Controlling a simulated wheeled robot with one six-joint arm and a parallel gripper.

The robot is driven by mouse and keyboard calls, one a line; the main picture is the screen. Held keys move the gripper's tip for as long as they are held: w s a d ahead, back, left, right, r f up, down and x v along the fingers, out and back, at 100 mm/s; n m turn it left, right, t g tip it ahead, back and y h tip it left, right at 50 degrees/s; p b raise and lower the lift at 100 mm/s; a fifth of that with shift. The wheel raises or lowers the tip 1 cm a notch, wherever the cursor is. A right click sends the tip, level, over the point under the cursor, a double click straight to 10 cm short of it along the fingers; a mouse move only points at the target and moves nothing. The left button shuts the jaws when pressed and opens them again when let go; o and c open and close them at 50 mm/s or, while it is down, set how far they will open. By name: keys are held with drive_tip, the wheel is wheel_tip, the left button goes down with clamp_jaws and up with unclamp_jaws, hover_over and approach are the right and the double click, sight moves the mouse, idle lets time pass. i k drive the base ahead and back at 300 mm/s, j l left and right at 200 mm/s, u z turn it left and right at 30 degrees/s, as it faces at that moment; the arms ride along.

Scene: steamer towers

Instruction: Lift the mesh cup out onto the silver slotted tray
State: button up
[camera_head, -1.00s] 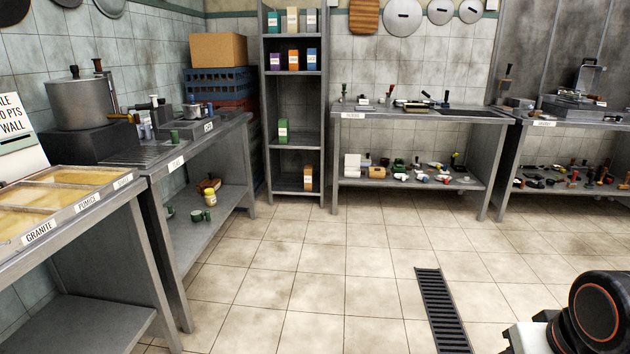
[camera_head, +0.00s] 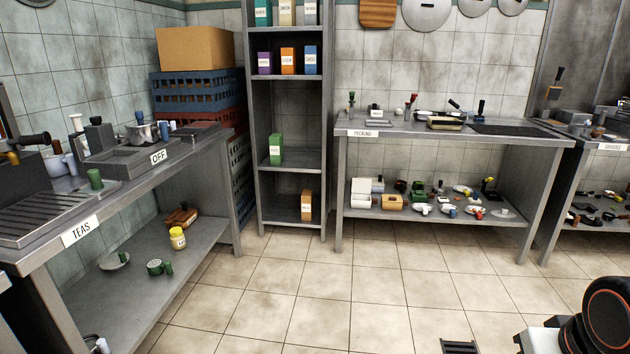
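A silver slotted tray (camera_head: 38,222) is set in the left bench top, above the TEAS label, partly cut off by the left edge. A short green cylinder (camera_head: 95,180) stands at its right end. No mesh cup can be made out for certain; the vessels on the left bench are small and overlap. A small grey pot (camera_head: 143,133) stands behind the OFF label, and what is inside it cannot be told.
The left bench (camera_head: 205,170) has a lower shelf with a yellow jar (camera_head: 178,238). A tall shelf rack (camera_head: 290,155) and the PICKING bench (camera_head: 380,130) stand at the back.

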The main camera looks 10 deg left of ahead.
sight(57, 151)
drive_tip(key=i+u, duration=0.2)
drive_tip(key=i, duration=0.35)
drive_tip(key=i+l+u, duration=0.2)
drive_tip(key=i, duration=0.35)
drive_tip(key=i+l+u, duration=0.2)
drive_tip(key=i, duration=0.35)
drive_tip(key=i+l+u, duration=0.5)
drive_tip(key=u, duration=0.15)
drive_tip(key=i+l+u, duration=0.65)
drive_tip(key=l+u, duration=0.3)
drive_tip(key=l, duration=0.25)
drive_tip(key=i+l+u, duration=0.1)
drive_tip(key=l+u, duration=0.2)
drive_tip(key=l, duration=0.15)
drive_tip(key=u, duration=0.75)
